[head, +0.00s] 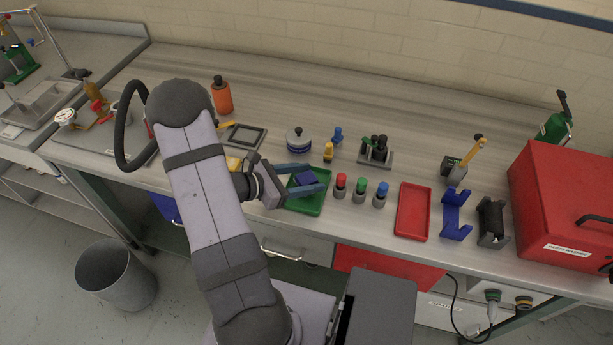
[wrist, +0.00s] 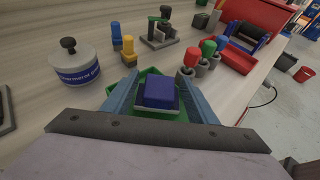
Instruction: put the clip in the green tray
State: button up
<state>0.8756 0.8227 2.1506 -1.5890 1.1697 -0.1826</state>
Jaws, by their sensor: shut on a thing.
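My gripper (head: 316,179) reaches out from the left over the green tray (head: 317,206). Its two blue-grey fingers are shut on a dark blue block with a pale lower edge, which I take to be the clip (head: 304,179). In the wrist view the clip (wrist: 161,93) sits between the fingers of my gripper (wrist: 161,82), with the green tray (wrist: 150,72) below and around it. The clip seems to be above the tray floor; I cannot tell how high. Its underside is hidden.
Red, green and blue knobbed pegs (head: 360,190) stand just right of the green tray. A red tray (head: 413,211) lies further right. A blue-banded jar (head: 298,140) and a yellow peg (head: 328,151) stand behind. A large red case (head: 565,205) is at far right.

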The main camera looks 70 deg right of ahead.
dwell(0.3)
jog(key=shift+f+b, duration=0.5)
jog(key=shift+f, duration=0.05)
jog(key=shift+f, duration=0.1)
jog(key=o, duration=1.2)
